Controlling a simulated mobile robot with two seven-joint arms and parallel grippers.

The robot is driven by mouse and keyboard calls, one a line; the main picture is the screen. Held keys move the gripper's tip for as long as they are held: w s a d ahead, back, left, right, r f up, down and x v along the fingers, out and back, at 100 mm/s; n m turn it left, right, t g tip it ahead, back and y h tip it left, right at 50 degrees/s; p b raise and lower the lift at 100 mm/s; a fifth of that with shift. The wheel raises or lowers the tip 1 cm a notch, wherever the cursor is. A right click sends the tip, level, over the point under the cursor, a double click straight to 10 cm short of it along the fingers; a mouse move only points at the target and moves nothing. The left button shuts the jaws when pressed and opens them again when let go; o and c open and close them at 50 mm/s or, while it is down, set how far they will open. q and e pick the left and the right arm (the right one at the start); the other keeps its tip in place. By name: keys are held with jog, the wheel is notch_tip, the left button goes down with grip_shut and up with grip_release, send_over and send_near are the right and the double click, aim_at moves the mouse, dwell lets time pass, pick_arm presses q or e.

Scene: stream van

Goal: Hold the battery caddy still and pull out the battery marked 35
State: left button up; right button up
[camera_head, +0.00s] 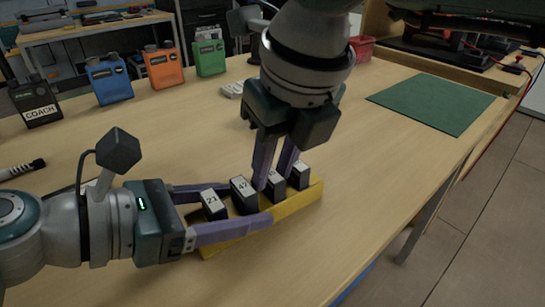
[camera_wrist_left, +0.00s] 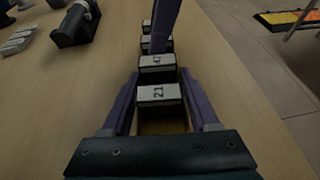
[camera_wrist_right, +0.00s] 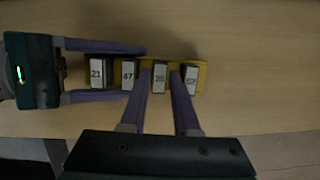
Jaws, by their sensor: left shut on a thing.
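The yellow battery caddy (camera_head: 300,203) lies on the table and holds a row of dark batteries with white labelled tops. My left gripper (camera_head: 233,204) is shut on the caddy's near left end, fingers along both sides, by battery 21 (camera_head: 213,206). Battery 47 (camera_head: 243,195) sits beside 21. The battery marked 35 (camera_wrist_right: 159,77) is third in the row and still in the caddy. My right gripper (camera_wrist_right: 161,74) points down, with one finger on each side of battery 35; it looks open. The end battery (camera_wrist_right: 191,79) has a label too blurred to read surely.
Blue (camera_head: 109,80), orange (camera_head: 164,67) and green (camera_head: 209,57) packs and a black COACH pack (camera_head: 37,103) stand at the back left. A marker (camera_head: 22,169) lies at left. A green mat (camera_head: 431,103) lies at right. The table in front is clear.

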grip_shut()
dwell(0.5)
dwell(0.3)
